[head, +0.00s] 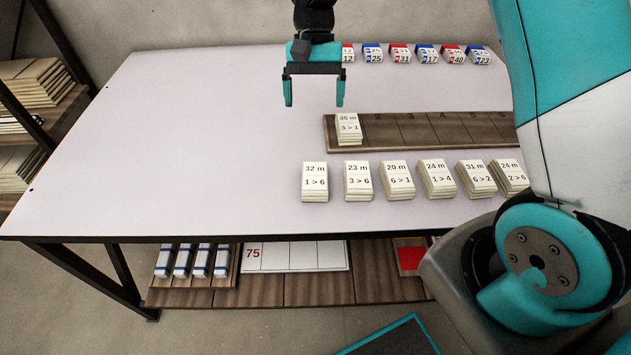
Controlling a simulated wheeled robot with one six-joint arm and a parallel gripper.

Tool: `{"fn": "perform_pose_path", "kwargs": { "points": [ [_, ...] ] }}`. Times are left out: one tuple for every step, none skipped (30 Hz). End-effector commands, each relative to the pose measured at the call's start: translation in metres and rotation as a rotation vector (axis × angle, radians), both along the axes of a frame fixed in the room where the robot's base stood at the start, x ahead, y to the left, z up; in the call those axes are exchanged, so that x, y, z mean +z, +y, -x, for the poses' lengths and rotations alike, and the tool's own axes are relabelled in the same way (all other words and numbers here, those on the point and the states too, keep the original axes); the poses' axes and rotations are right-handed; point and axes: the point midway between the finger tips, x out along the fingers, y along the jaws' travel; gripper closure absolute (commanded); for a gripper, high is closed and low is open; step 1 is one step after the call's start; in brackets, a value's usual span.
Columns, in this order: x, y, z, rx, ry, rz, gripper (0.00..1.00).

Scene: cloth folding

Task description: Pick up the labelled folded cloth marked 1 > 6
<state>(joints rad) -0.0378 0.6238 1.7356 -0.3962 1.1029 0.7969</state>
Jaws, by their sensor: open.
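The folded cloth labelled "32 m, 1 > 6" (314,182) lies at the left end of the front row on the white table (180,150). It is a cream stack with a white label on top. My gripper (314,96) is open and empty, fingers pointing down, behind this cloth and above the table. The two are apart. A similar cloth labelled "3 > 6" (357,181) lies just to its right.
More labelled cloths, such as "6 > 1" (398,181), continue the row to the right. A wooden tray with numbered slots (430,130) holds the "3 > 1" cloth (348,128). Red and blue labelled packs (400,54) line the back. The table's left side is clear.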

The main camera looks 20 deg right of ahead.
Motion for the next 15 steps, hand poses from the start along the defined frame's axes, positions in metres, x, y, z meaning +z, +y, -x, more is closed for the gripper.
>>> {"fn": "perform_pose_path", "kwargs": {
  "points": [
    [-0.009,0.001,0.002,-0.003,0.007,0.002,0.12],
    [-0.014,0.002,0.005,-0.003,0.008,0.003,0.12],
    [-0.022,0.004,0.008,-0.002,0.007,0.003,0.12],
    [-0.028,0.005,0.010,-0.002,0.009,0.003,0.12],
    [-0.035,0.006,0.013,-0.002,0.008,0.002,0.12],
    [-0.043,0.007,0.017,-0.001,0.008,0.001,0.12],
    [-0.050,0.009,0.019,-0.001,0.009,0.002,0.12],
    [-0.056,0.010,0.021,0.000,0.007,0.002,0.12],
    [-0.064,0.011,0.025,0.001,0.007,0.001,0.12],
    [-0.071,0.012,0.027,0.001,0.008,0.002,0.12],
    [-0.077,0.013,0.029,0.000,0.007,0.002,0.12],
    [-0.084,0.014,0.032,0.000,0.006,0.002,0.12],
    [-0.088,0.015,0.034,0.000,0.006,0.002,0.12],
    [-0.093,0.016,0.035,0.001,0.005,0.002,0.12],
    [-0.098,0.017,0.037,0.000,0.005,0.001,0.12]
  ]
}}
